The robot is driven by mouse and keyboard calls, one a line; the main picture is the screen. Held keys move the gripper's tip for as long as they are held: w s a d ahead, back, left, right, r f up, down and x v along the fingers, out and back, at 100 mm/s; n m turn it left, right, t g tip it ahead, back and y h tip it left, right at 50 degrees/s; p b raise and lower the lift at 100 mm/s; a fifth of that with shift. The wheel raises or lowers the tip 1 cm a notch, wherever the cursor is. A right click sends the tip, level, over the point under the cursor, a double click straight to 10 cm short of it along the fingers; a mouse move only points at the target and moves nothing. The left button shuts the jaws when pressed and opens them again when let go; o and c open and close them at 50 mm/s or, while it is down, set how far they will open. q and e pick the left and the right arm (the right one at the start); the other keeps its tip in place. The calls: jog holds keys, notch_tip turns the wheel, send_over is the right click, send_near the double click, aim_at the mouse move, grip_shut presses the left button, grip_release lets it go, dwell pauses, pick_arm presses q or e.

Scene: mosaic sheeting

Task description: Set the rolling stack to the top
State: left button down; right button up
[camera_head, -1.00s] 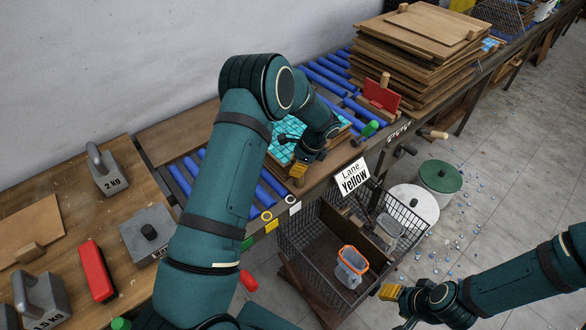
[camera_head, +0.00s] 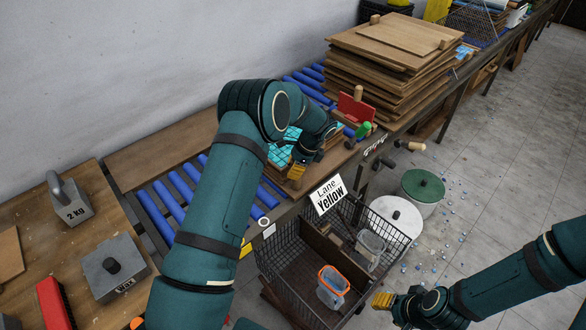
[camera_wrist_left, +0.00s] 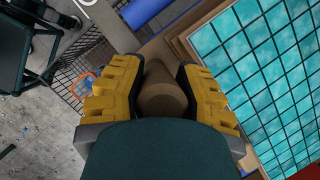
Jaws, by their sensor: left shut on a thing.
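The rolling stack, boards topped with a teal mosaic sheet (camera_head: 279,156), sits on the blue rollers (camera_head: 181,186), partly hidden behind my left arm. The mosaic sheet fills the right side of the left wrist view (camera_wrist_left: 272,75). My left gripper (camera_head: 296,171) is at the stack's near edge, shut on a round brown wooden handle (camera_wrist_left: 160,92) that shows between its yellow finger pads. My right gripper (camera_head: 388,304) hangs low at the right, over the floor and away from the stack; its finger opening is not clear.
A red block (camera_head: 352,108) with a wooden post stands farther up the line, before a tall pile of boards (camera_head: 385,62). A wire basket (camera_head: 290,262) and round lidded tubs (camera_head: 422,187) stand below the bench edge. Weights (camera_head: 72,205) sit at left.

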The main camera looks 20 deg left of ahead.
pick_arm(q)
jog(key=shift+f, duration=0.1)
jog(key=c, duration=0.6)
grip_release()
jog(key=v, duration=1.2)
jog(key=shift+w, duration=0.1)
